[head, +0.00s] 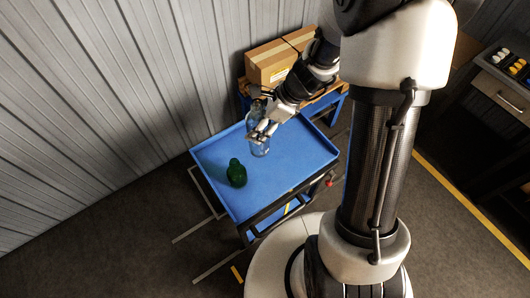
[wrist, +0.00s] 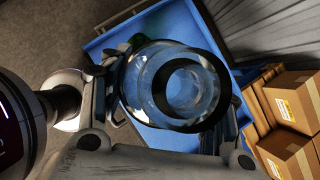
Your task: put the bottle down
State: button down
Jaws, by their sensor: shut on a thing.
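A clear bottle (head: 260,146) is held upright in my gripper (head: 262,128) over the blue cart top (head: 206,158). In the wrist view the clear bottle (wrist: 183,88) fills the middle, seen from above at its mouth, with my gripper (wrist: 165,95) shut around it. In the head view its base shows close to the cart surface; I cannot tell whether it touches. A green bottle (head: 237,173) stands on the cart to the lower left, apart from the clear one. In the wrist view only a bit of green shows behind the clear bottle.
Cardboard boxes (head: 268,63) sit on a wooden pallet behind the cart, and show at the right of the wrist view (wrist: 291,97). A corrugated wall (head: 90,90) runs along the left. The cart's front right area is clear. A drawer cabinet (head: 500,95) stands at far right.

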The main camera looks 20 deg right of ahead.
notch_tip(320, 180, down, 18)
jog(key=d+m+t+b, duration=0.1)
jog(key=m+b, duration=0.1)
jog(key=b, duration=0.8)
jog(key=shift+w+d+f+m+h+b, duration=0.2)
jog(key=shift+w+m+h+b, duration=0.1)
jog(key=shift+b, duration=0.1)
jog(key=shift+f, duration=0.15)
jog(key=c, duration=0.6)
grip_release()
jog(key=shift+s, duration=0.1)
jog(key=shift+o, duration=0.2)
